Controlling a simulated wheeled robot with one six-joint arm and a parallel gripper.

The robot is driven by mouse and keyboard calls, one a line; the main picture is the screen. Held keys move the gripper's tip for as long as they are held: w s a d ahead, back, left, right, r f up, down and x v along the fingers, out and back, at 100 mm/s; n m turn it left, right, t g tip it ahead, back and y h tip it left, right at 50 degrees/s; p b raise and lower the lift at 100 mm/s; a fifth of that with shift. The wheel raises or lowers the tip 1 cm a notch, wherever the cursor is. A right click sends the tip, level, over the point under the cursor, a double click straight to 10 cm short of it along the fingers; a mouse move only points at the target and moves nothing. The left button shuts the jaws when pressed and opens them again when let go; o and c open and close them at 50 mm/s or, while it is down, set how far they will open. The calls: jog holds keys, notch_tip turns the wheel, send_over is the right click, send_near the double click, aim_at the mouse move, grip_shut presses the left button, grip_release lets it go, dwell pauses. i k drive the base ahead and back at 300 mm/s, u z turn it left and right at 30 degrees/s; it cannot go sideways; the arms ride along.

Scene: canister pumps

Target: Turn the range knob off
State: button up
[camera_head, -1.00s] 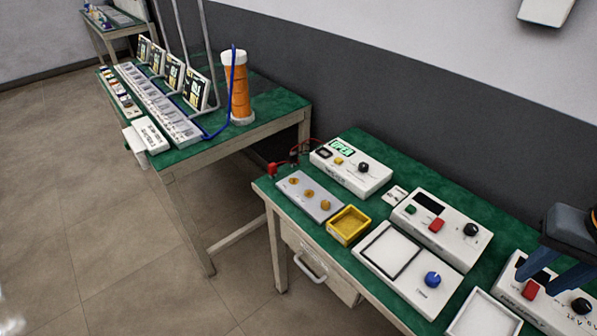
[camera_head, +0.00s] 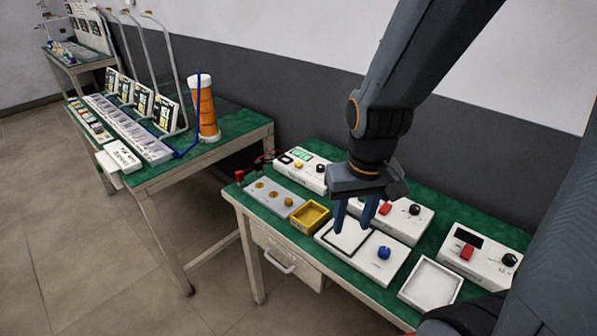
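I cannot read the knob labels, so I cannot tell which knob is the range knob. A blue knob (camera_head: 384,253) stands on a white box (camera_head: 386,271) with a black-framed pad. Black knobs stand on other white boxes: one on the back left box (camera_head: 322,168), one on the middle box (camera_head: 414,208) and one on the right box (camera_head: 510,260). My gripper (camera_head: 353,222) points down in front of the middle box, left of the blue knob. Its two blue fingers are apart with nothing seen between them. They hide part of the middle box.
A yellow tray (camera_head: 310,216), a grey panel with several orange knobs (camera_head: 273,197) and a white tray (camera_head: 431,284) share the green bench (camera_head: 379,293). A second bench (camera_head: 222,143) at the left carries displays and an orange cylinder (camera_head: 208,112). Open floor lies in front.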

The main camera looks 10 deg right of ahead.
aim_at(320, 168)
jog(key=u, duration=0.25)
jog(key=k, duration=0.5)
jog(key=u, duration=1)
jog(key=i, duration=0.65)
jog(key=z, duration=0.75)
jog(key=i, duration=0.7)
jog(key=z, duration=0.75)
